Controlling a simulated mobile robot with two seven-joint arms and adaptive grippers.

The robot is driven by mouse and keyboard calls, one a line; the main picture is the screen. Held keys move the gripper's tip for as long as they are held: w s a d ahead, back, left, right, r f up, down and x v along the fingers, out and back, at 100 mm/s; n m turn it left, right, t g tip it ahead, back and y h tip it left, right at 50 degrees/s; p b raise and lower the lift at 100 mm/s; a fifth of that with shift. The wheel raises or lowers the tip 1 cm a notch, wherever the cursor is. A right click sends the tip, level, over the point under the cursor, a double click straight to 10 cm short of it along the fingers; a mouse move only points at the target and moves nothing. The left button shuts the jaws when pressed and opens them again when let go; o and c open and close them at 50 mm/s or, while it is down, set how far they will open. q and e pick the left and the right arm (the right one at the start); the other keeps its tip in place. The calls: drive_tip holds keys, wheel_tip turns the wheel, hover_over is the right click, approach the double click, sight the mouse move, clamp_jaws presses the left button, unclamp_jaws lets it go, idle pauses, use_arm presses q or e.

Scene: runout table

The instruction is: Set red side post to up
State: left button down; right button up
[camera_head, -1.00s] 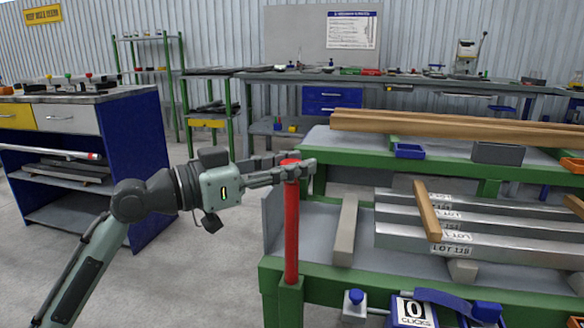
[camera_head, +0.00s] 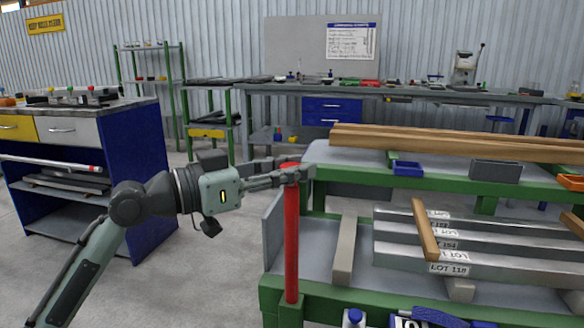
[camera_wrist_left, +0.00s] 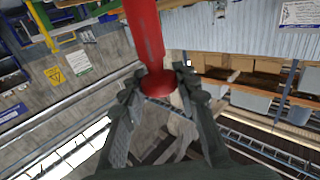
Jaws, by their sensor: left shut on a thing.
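The red side post (camera_head: 291,235) stands upright at the left front corner of the green runout table (camera_head: 345,305), its lower end in a green socket (camera_head: 290,312). My left gripper (camera_head: 296,172) reaches in from the left and is shut on the post's top end. In the left wrist view the red post (camera_wrist_left: 146,40) runs between the two fingers of the left gripper (camera_wrist_left: 158,88), with its wider red end at the fingertips. My right gripper is not in view.
Steel bars with lot labels (camera_head: 480,263) lie on the table right of the post, with a wooden batten (camera_head: 425,230) across them. Long timber beams (camera_head: 450,143) and a blue bin (camera_head: 407,168) are behind. A blue cabinet (camera_head: 145,165) stands at left. Open floor lies between.

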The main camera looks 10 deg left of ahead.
use_arm(q)
drive_tip(key=c, duration=1.1)
unclamp_jaws()
drive_tip(key=shift+s+a, duration=0.1)
drive_tip(key=shift+a, duration=0.05)
drive_tip(key=v, duration=1.1)
drive_tip(key=shift+s+a, duration=0.25)
